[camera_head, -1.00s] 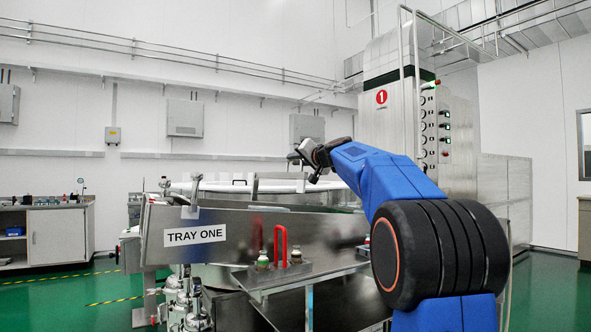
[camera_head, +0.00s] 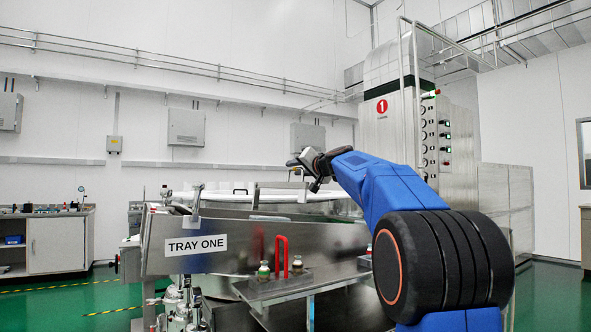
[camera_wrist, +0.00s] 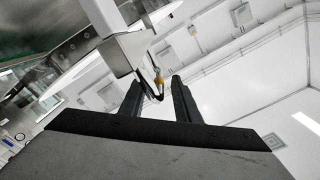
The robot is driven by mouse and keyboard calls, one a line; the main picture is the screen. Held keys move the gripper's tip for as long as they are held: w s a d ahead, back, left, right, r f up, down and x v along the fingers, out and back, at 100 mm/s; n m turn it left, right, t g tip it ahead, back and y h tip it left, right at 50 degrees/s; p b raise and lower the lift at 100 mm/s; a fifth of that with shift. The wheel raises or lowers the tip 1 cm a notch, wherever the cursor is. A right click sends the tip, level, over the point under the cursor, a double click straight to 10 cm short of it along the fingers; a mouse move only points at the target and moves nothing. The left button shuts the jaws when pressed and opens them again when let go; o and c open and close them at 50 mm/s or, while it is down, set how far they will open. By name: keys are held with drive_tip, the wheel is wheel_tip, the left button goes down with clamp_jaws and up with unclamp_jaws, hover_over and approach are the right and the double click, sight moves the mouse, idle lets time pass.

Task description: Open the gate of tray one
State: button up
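Tray one is a steel trough with a white "TRAY ONE" label (camera_head: 197,245) on its front wall, at centre left in the head view. A bent metal bracket (camera_head: 197,200) stands on its rim above the label, and another upright metal piece (camera_head: 256,195) stands further right. I cannot tell for sure which part is the gate. My gripper (camera_head: 305,163) is above and right of the tray, apart from it in the head view. In the wrist view my gripper (camera_wrist: 155,88) shows two dark fingers with a gap, holding nothing. A metal bracket (camera_wrist: 125,48) and a yellow-tipped part (camera_wrist: 159,80) appear beyond them.
A tall steel cabinet marked 1 (camera_head: 392,130) stands behind my arm. A bench (camera_head: 58,243) is at far left. Green floor (camera_head: 555,295) is clear at right.

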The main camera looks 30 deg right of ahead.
drive_tip(key=s, duration=1.7)
drive_tip(key=shift+d, duration=0.3)
drive_tip(key=shift+s, duration=0.1)
